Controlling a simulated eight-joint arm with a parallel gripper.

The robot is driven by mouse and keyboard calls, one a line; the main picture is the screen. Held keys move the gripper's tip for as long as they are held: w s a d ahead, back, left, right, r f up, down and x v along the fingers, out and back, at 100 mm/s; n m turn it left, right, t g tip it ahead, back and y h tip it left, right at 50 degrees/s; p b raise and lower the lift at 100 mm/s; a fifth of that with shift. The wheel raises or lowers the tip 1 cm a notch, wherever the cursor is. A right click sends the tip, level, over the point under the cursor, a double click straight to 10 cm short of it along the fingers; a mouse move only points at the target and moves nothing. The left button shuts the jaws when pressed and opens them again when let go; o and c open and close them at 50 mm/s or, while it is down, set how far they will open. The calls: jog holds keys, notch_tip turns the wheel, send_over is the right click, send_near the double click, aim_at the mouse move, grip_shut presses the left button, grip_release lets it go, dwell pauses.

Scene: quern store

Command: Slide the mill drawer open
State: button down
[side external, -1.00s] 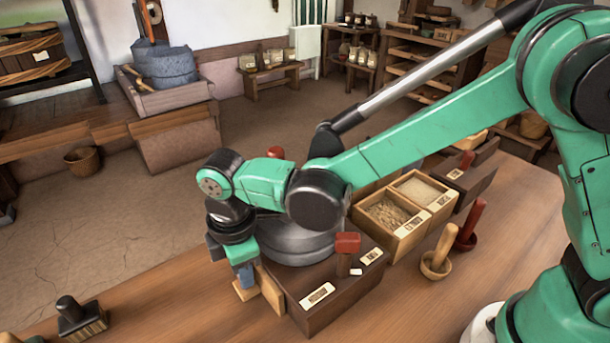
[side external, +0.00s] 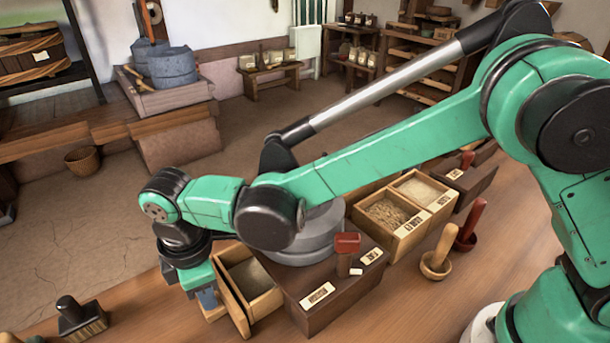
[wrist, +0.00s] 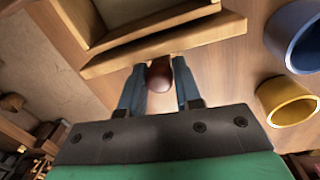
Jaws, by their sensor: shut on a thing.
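The mill (side external: 322,302) is a dark wooden box with a grey round stone (side external: 305,240) on top, standing on the wooden table. Its pale wooden drawer (side external: 250,275) sticks out on the left side, with some pale meal-like stuff inside. In the wrist view the drawer front (wrist: 165,40) crosses the top. My gripper (side external: 207,298) is at the drawer's outer face. In the wrist view my gripper (wrist: 159,90) has its two blue fingers shut on the brown round drawer knob (wrist: 159,76). In the side view the knob is hidden.
A black-handled brush (side external: 80,318) lies on the table at left. Grain boxes (side external: 405,225) and a mortar with pestle (side external: 437,265) stand right of the mill. The wrist view shows a blue cup (wrist: 296,38) and a yellow cup (wrist: 287,101) close by at right.

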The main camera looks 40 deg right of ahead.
jog(key=a, duration=0.3)
jog(key=shift+a, duration=0.25)
jog(key=c, duration=0.6)
grip_release()
jog(key=r, duration=0.5)
jog(key=shift+s+r, duration=0.2)
jog(key=shift+r, duration=0.1)
